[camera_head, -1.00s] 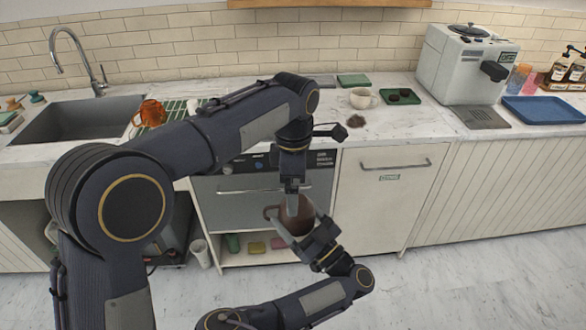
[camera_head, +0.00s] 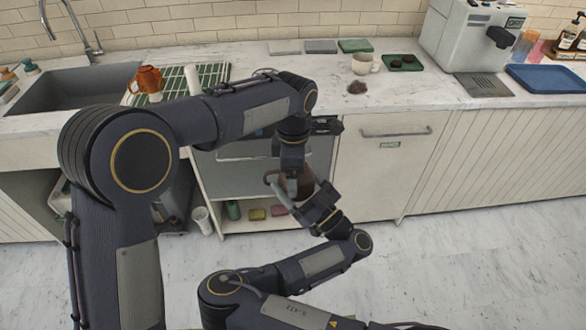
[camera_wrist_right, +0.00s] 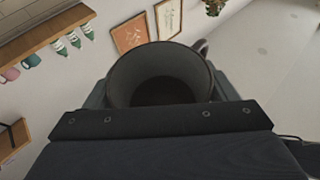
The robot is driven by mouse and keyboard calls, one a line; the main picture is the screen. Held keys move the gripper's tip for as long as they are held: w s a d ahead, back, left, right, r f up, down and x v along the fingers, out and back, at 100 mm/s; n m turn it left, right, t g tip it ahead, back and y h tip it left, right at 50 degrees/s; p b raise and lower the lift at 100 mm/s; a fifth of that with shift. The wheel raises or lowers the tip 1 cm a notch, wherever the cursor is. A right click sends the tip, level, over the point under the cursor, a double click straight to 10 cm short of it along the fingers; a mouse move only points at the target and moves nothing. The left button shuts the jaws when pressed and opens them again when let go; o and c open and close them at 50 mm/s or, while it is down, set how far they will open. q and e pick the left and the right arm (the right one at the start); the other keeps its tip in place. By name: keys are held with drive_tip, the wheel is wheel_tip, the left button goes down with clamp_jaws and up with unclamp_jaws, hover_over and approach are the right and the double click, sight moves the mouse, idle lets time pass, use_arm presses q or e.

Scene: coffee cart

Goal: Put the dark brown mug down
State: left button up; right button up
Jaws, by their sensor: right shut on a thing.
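The dark brown mug (camera_head: 305,183) is held in the air in front of the counter, below the level of its top. My right gripper (camera_head: 301,196) is shut on it, with a finger along each side. In the right wrist view the mug (camera_wrist_right: 160,82) sits between the fingers with its mouth facing the camera, its inside dark and its handle at the upper right. My left gripper (camera_head: 291,181) points down right at the mug in the head view. It overlaps the mug there; its fingertips are too hidden to tell whether it is open or touching.
The marble counter (camera_head: 420,97) has free room at its middle right. On it are a cream cup (camera_head: 362,64), a dark brown heap (camera_head: 357,87), a green tray (camera_head: 402,63), an orange mug (camera_head: 148,80), a green rack (camera_head: 176,82) and a blue tray (camera_head: 545,78). A coffee machine (camera_head: 462,35) stands behind.

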use_arm(q)
drive_tip(key=c, duration=0.5)
drive_tip(key=shift+r, duration=0.1)
drive_tip(key=shift+c, duration=0.4)
use_arm(e)
drive_tip(key=o, duration=1.3)
